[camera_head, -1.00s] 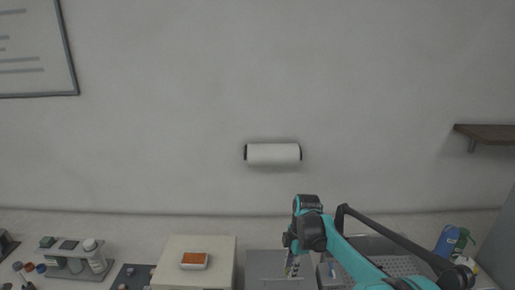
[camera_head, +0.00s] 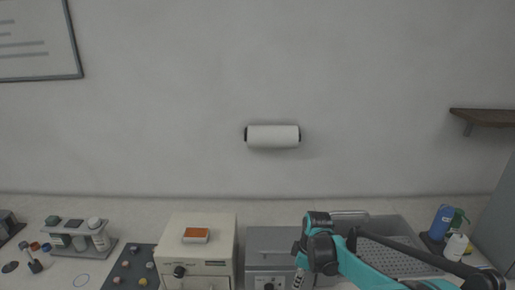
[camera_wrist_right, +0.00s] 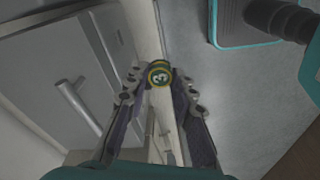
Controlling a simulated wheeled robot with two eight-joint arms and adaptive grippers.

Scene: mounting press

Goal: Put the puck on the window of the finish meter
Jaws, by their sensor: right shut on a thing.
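A small round puck (camera_wrist_right: 159,74) with a green and yellow rim and a pale mark on its face shows in the right wrist view. My right gripper (camera_wrist_right: 158,82) is shut on it, one dark finger on each side. In the head view my right gripper (camera_head: 298,280) hangs low, in front of the grey box; the puck cannot be made out there. I cannot tell for sure which thing is the finish meter; a small white device with an orange top (camera_head: 196,235) sits on a beige box. My left gripper is not in view.
The beige box (camera_head: 200,262) with a dark knob and a grey box (camera_head: 262,240) stand side by side. A perforated tray (camera_head: 400,259) is at right, beside a blue bottle (camera_head: 441,222).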

